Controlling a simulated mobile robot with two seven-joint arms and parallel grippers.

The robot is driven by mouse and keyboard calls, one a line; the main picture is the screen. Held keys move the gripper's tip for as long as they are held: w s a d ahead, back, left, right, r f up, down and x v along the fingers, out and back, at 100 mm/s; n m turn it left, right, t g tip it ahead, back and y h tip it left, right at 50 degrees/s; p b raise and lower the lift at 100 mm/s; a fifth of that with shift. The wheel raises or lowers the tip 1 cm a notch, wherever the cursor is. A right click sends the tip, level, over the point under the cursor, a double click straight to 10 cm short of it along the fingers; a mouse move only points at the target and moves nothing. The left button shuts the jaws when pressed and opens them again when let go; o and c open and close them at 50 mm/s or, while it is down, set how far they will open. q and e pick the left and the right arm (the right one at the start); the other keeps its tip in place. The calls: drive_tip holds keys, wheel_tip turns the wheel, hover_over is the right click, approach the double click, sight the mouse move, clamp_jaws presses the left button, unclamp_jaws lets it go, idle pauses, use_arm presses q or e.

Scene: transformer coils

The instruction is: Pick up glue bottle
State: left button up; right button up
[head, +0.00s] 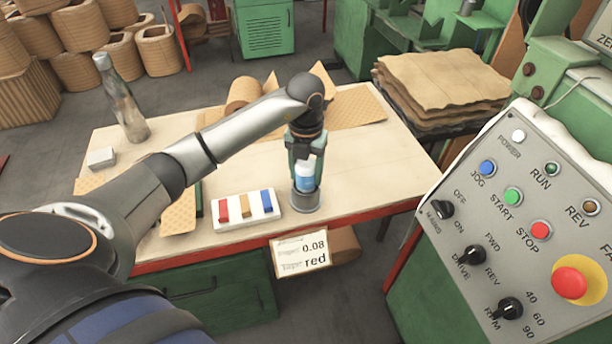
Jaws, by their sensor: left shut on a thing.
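The glue bottle (305,177), white and blue, stands upright at a round grey holder (305,202) near the table's front edge. My left gripper (304,168) reaches down over it from above, with its fingers on both sides of the bottle. It is shut on the bottle. The gripper hides the bottle's top, and I cannot tell whether its base sits inside the holder or just above it. My right gripper is not in view.
A white tray (247,222) with red, tan and blue pieces lies left of the holder. Patterned sheets (350,107) lie at the back. A control panel (530,230) stands at right. The table's right part is clear.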

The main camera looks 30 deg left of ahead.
use_arm(q)
clamp_jaws()
drive_tip(key=shift+r, duration=0.1)
drive_tip(key=shift+r, duration=0.4)
wheel_tip(320, 180, up, 2)
drive_tip(key=shift+r, duration=0.25)
drive_tip(key=s+d+r, duration=0.5)
drive_tip(key=s+r, duration=0.5)
drive_tip(key=s, duration=0.3)
wheel_tip(320, 180, up, 7)
drive_tip(key=p, duration=0.7)
